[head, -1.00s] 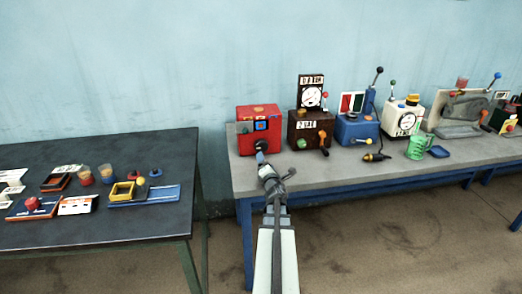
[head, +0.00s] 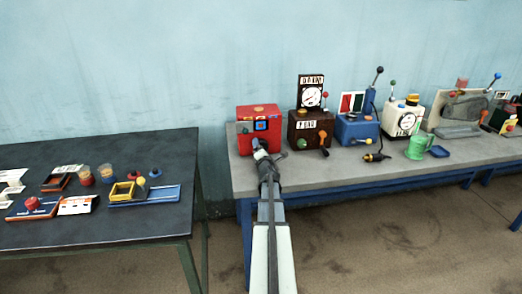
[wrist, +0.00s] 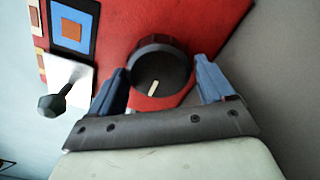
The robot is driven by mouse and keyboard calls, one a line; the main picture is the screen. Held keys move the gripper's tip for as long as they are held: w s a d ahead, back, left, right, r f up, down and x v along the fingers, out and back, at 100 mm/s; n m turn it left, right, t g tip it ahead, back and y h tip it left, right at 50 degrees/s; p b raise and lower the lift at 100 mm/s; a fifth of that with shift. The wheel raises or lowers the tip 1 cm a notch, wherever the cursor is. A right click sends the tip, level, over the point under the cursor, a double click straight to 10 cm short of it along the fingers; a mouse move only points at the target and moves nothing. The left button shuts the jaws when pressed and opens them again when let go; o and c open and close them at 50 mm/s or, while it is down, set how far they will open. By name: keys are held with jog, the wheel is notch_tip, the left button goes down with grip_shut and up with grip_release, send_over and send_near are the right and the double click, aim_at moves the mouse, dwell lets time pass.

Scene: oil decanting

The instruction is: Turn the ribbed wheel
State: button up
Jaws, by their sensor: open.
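The ribbed wheel (wrist: 160,66) is a round black knob with a pale pointer mark, on the front of the red box (head: 259,113). In the wrist view it sits between the two blue fingers of my gripper (wrist: 165,85). The fingers are apart, one on each side of the wheel, with gaps visible. I cannot tell how far along the wheel's depth the fingertips reach. In the head view my gripper (head: 260,148) is at the box's front and hides the wheel.
A small black-knobbed lever on a white plate (wrist: 66,84) stands left of my gripper, close to the left finger. A blue and orange square panel (wrist: 72,27) is above it. A brown box (head: 310,131) stands right of the red box on the grey bench (head: 300,172).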

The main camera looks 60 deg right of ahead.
jog(key=c, duration=0.8)
jog(key=shift+o, duration=0.3)
jog(key=shift+m, duration=0.4)
jog(key=m, duration=0.3)
jog(key=shift+r+m, duration=0.15)
jog(key=shift+m, duration=0.15)
jog(key=shift+w+r+m, duration=0.1)
jog(key=shift+m, duration=2.2)
jog(key=shift+d, duration=0.1)
jog(key=o, duration=0.7)
jog(key=shift+r, duration=0.1)
jog(key=shift+o, duration=0.2)
